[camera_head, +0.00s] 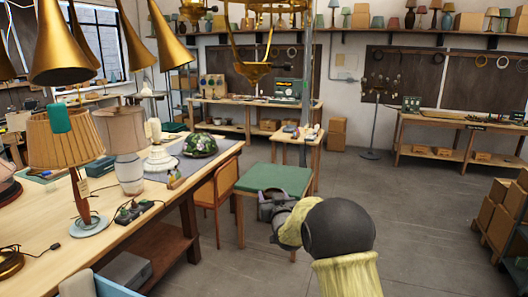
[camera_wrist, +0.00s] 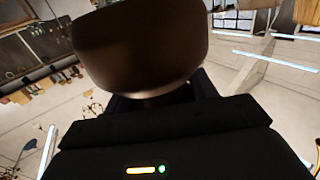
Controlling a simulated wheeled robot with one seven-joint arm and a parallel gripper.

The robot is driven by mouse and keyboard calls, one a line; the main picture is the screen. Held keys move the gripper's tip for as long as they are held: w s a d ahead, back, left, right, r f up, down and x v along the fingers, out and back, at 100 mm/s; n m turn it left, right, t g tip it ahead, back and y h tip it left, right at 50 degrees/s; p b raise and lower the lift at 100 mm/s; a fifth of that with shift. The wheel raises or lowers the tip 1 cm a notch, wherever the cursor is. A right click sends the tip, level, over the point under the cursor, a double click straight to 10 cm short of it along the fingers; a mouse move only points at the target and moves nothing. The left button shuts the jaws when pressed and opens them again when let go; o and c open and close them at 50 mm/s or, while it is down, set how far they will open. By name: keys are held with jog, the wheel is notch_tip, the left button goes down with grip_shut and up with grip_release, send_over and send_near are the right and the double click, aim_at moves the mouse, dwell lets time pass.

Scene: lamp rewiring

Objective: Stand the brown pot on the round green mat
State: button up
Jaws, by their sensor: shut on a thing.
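The brown pot (camera_wrist: 140,45) fills the upper middle of the wrist view, dark and shiny, with a rounded body narrowing toward my gripper. My gripper (camera_wrist: 165,98) is shut on its narrow end; the exact finger contact is in shadow. In the head view my arm reaches out from the lower right. I cannot make out a round green mat in either view.
The green-topped stool (camera_head: 275,179) stands close by my wrist, with a wooden chair (camera_head: 217,192) left of it. The long workbench (camera_head: 95,238) at left carries several lamps and a flowered dome shade (camera_head: 200,145). Brass cone shades (camera_head: 60,55) hang above.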

jog(key=s+d+f+h, duration=0.1)
jog(key=s+d+f, duration=0.1)
jog(key=f, duration=0.6)
jog(key=s+d+f+m, duration=0.1)
jog(key=s+d+f, duration=0.15)
jog(key=f, duration=0.45)
jog(key=s+d+f+h, duration=0.1)
jog(key=s+d+f, duration=0.15)
jog(key=f, duration=0.55)
jog(key=s+d+f, duration=0.2)
jog(key=s+f, duration=0.4)
jog(key=s+d+f+m+h, duration=0.1)
jog(key=s+d+f, duration=0.2)
jog(key=s+f, duration=0.3)
jog(key=shift+d+f, duration=0.3)
jog(key=shift+f, duration=0.3)
